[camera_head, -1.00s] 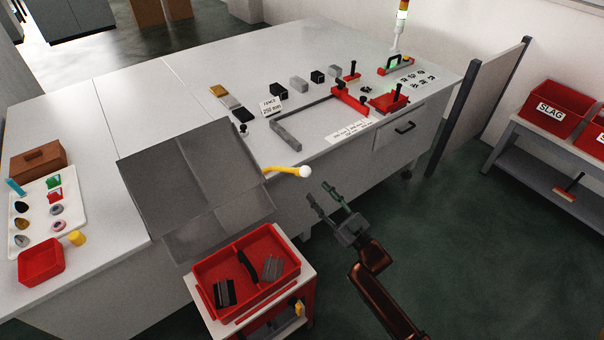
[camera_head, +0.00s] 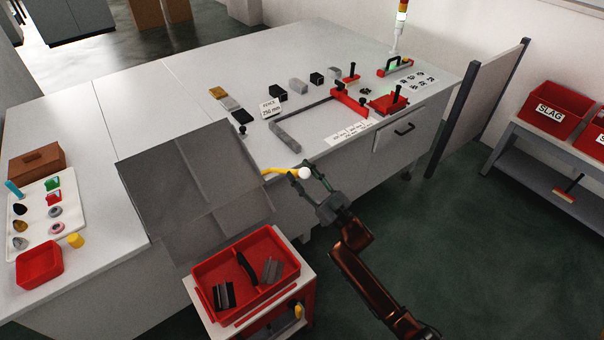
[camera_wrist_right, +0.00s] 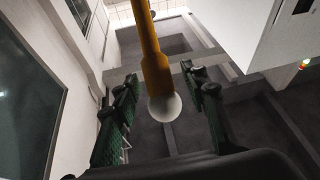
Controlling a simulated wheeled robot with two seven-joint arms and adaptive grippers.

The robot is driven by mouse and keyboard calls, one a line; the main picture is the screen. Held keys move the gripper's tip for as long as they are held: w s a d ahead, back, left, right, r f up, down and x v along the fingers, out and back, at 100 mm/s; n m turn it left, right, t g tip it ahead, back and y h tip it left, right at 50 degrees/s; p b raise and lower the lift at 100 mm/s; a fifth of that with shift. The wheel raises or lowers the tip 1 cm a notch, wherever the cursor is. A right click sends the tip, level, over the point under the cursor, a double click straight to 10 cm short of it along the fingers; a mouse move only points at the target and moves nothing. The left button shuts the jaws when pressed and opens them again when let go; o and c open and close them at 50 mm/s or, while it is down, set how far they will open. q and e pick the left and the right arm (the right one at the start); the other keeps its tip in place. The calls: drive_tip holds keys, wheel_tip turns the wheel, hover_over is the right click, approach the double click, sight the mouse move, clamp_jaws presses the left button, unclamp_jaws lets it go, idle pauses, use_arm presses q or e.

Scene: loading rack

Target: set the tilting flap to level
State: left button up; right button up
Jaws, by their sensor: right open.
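The grey tilting flap (camera_head: 190,180) slopes down off the front of the bench in the head view, over the red bin. Its yellow lever (camera_head: 275,171) sticks out to the right and ends in a white ball knob (camera_head: 305,173). My right gripper (camera_head: 304,172) is open with its fingers on either side of the knob. In the right wrist view, the white knob (camera_wrist_right: 164,107) and yellow lever (camera_wrist_right: 152,60) lie between the two open fingers (camera_wrist_right: 160,110), with a visible gap on each side. My left gripper is not in view.
A red bin (camera_head: 203,272) with dark and grey parts stands on a small cart below the flap. The grey bench (camera_head: 130,90) carries a red stop fence, several blocks and a white tray (camera_head: 75,205). Open dark floor (camera_head: 450,240) lies to the right.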

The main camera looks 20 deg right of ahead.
drive_tip(key=shift+c, duration=0.3)
clamp_jaws()
idle(0.3)
